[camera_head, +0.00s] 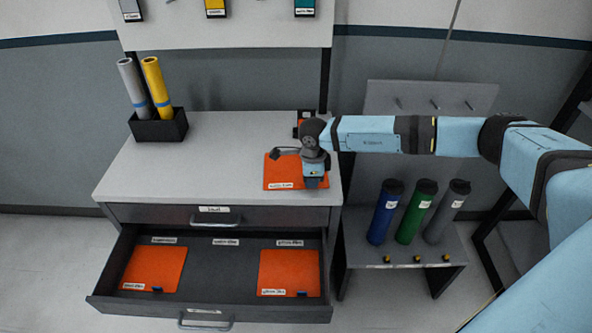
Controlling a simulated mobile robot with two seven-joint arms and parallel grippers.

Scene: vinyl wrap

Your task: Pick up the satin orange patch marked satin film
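An orange patch (281,170) lies on the grey cabinet top near its right front edge. It has a white label along its front edge, too small to read surely. My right gripper (314,180) points down over the patch's right front corner, at a dark tab there. The fingers are too small and hidden to show whether they hold the tab. Two more orange patches lie in the open drawer, one at the left (155,268) and one at the right (289,271), each with a small label and a dark tab. My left gripper is out of view.
The open drawer (222,302) juts out below the cabinet top (190,183). A black holder (160,128) with grey and yellow rolls stands at the back left. Blue, green and grey tubes (412,215) stand on a low stand at right. The cabinet top's middle is clear.

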